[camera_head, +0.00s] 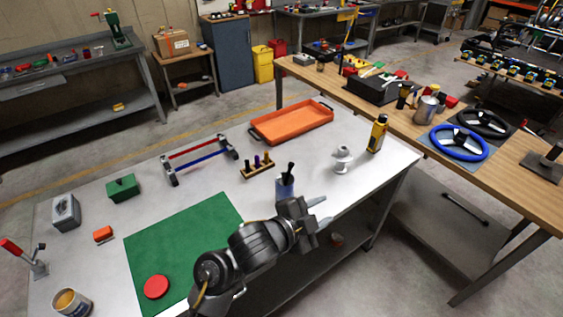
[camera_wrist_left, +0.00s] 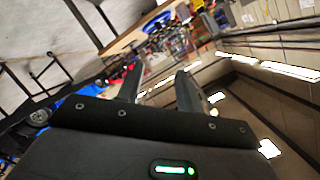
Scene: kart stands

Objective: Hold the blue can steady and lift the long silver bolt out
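The blue can (camera_head: 285,189) stands on the grey metal table just behind my left wrist. Its lower part is partly hidden by my arm. Dark, black-topped items (camera_head: 290,170) stick up out of it; I cannot make out a long silver bolt among them. My left gripper (camera_head: 322,211) is to the right of the can, apart from it, with its fingers pointing right. In the left wrist view its two fingers (camera_wrist_left: 158,88) stand apart with nothing between them, and the can does not show there. My right gripper is not in view.
A wooden block with upright pegs (camera_head: 257,168) stands left of the can. A silver part (camera_head: 342,160) and a yellow bottle (camera_head: 377,134) stand to the right behind. An orange tray (camera_head: 291,123) lies at the back. A green mat (camera_head: 180,232) lies at left with a red disc (camera_head: 156,287).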

